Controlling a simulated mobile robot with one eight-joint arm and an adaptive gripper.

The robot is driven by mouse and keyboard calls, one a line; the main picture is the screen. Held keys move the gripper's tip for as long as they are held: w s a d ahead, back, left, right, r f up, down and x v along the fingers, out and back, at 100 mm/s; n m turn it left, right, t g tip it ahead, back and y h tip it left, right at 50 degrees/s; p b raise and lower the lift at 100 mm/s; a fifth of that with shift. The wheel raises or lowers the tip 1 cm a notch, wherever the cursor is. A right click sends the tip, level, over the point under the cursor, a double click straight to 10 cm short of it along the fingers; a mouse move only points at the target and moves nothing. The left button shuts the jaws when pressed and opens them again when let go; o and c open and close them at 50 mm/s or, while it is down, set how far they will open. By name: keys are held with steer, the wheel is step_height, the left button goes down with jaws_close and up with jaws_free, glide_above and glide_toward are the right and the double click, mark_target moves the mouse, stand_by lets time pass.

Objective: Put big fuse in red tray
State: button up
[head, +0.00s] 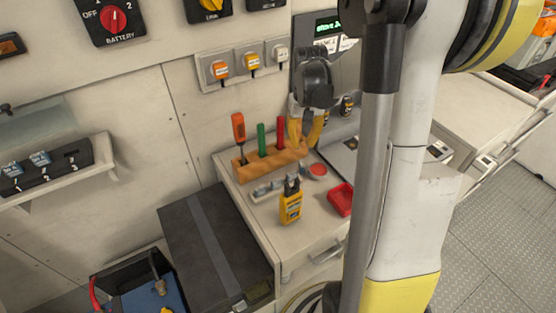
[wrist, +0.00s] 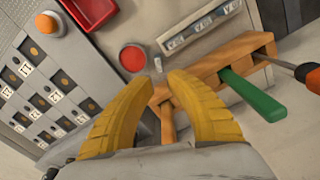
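The red tray (head: 341,199) lies at the right front of the white counter; part of it shows at the top of the wrist view (wrist: 88,10). A grey holder (head: 268,188) with small pale pieces lies left of it and shows in the wrist view (wrist: 203,27). I cannot tell for sure which piece is the big fuse. A small pale piece (wrist: 157,64) stands by the red round dish (wrist: 132,57). My gripper (head: 305,140), with yellow fingers, is above the counter's back, near the rack's right end. Its fingertips (wrist: 161,77) are apart, with nothing visibly held.
A wooden rack (head: 272,158) holds an orange screwdriver (head: 238,128), a green-handled tool (head: 261,140) and a red-handled one (head: 281,133). A yellow clamp meter (head: 291,203) stands near the front. A switch panel (wrist: 52,95) is left in the wrist view.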

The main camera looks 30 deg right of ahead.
steer(key=b, duration=0.2)
glide_above(302, 164)
step_height(302, 164, down, 5)
steer(key=shift+w+r, duration=0.15)
steer(key=shift+r, duration=0.05)
step_height(302, 164, down, 6)
steer(key=shift+r+b, duration=0.1)
steer(key=shift+b, duration=1.15)
steer(key=shift+r, duration=0.1)
jaws_close()
